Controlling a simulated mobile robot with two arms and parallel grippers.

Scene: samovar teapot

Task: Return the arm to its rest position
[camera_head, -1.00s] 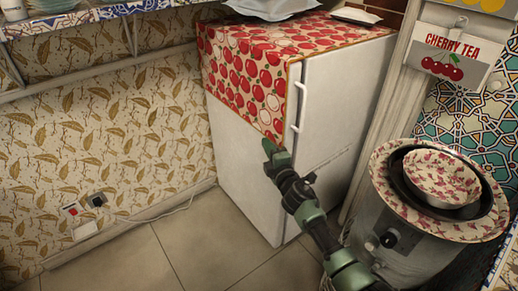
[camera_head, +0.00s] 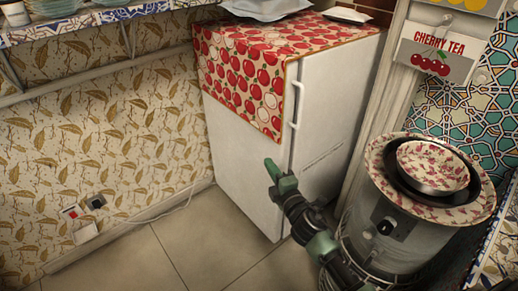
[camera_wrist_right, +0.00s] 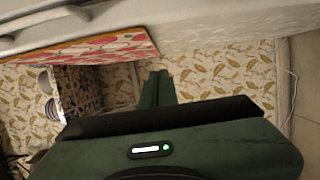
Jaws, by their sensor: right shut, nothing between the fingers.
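My right gripper (camera_head: 270,170) is in the head view, in front of the white fridge (camera_head: 335,100), with its arm coming up from the lower right. Its fingers are shut with nothing between them. In the right wrist view the closed green fingers (camera_wrist_right: 158,88) point away from the camera towards the patterned wallpaper, with the fridge along the top of the picture. I cannot tell from these views whether the fingertips touch the fridge; they look apart from it. My left gripper is in neither view.
A metal drum (camera_head: 385,235) with a patterned rim and nested bowls (camera_head: 433,168) stands close to the right of my arm. An apple-print cloth (camera_head: 245,75) covers the fridge top. A shelf (camera_head: 90,22) is at the upper left. The tiled floor (camera_head: 205,245) left of my arm is clear.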

